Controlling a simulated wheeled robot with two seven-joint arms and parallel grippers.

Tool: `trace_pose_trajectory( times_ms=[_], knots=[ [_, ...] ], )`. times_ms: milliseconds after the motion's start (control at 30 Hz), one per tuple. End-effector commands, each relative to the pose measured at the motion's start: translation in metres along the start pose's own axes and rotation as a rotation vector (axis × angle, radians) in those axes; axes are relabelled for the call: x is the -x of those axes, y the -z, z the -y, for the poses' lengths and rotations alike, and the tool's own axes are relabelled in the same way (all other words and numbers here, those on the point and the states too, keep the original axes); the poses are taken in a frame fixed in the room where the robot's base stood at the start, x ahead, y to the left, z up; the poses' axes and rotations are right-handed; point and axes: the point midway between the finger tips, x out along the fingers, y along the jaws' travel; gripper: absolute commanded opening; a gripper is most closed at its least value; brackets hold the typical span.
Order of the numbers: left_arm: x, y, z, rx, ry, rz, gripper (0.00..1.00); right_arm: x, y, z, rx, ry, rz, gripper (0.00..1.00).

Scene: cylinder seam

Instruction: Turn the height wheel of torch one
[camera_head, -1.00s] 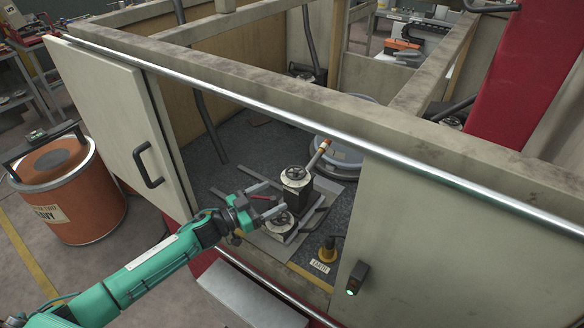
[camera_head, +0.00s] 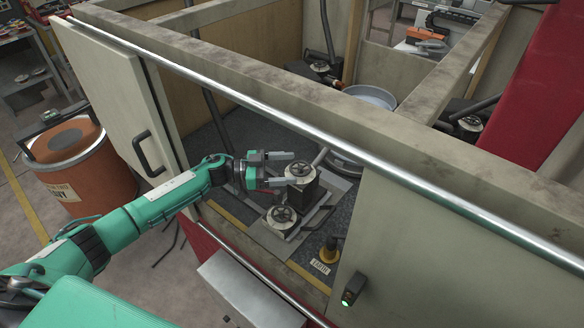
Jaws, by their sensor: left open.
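A dark block inside the enclosure bears an upper handwheel (camera_head: 301,170) on its pale top. A second, lower handwheel (camera_head: 283,215) sits in front of it, nearer the enclosure's edge. I cannot tell which wheel belongs to torch one. A pale torch tube (camera_head: 320,156) slants up behind the block; its tip is hidden by the rail. My left gripper (camera_head: 287,169) is open, coming from the left, with its fingers pointing right. The fingertips are at the left side of the upper wheel; whether they touch it is unclear. My right gripper is not in view.
A shiny rail (camera_head: 250,103) runs across above the opening. An open door (camera_head: 112,95) stands at left, and a beige panel (camera_head: 415,235) closes the right. A yellow-based plug (camera_head: 329,250) stands near the front edge. An orange drum (camera_head: 82,165) is outside at left.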

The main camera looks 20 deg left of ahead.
Motion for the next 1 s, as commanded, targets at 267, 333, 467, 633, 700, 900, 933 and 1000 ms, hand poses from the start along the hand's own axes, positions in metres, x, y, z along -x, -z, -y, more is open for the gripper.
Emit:
trace_pose_trajectory(
  times_ms=[267, 333, 467, 633, 700, 900, 933, 1000],
  knots=[
    [-0.019, 0.0, 0.0, 0.0, 0.001, 0.0, 0.77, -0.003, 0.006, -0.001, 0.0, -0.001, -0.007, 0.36],
    [-0.019, 0.0, 0.0, 0.0, 0.001, 0.001, 0.77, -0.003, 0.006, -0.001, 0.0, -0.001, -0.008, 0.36],
    [-0.019, 0.0, 0.0, 0.0, 0.001, 0.001, 0.77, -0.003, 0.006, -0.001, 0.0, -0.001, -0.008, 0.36],
    [-0.019, 0.0, 0.0, 0.0, 0.001, 0.001, 0.45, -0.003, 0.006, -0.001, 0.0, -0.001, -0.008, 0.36],
    [-0.019, 0.0, 0.0, 0.0, 0.001, 0.001, 0.32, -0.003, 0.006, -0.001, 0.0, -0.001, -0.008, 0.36],
    [-0.018, 0.0, 0.0, 0.001, 0.01, 0.001, 0.32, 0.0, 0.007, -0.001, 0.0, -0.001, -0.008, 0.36],
    [-0.018, 0.001, -0.001, 0.001, 0.015, 0.001, 0.32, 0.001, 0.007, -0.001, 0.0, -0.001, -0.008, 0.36],
    [-0.018, 0.002, -0.001, 0.001, 0.031, 0.001, 0.32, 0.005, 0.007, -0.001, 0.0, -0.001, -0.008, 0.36]
  ],
)
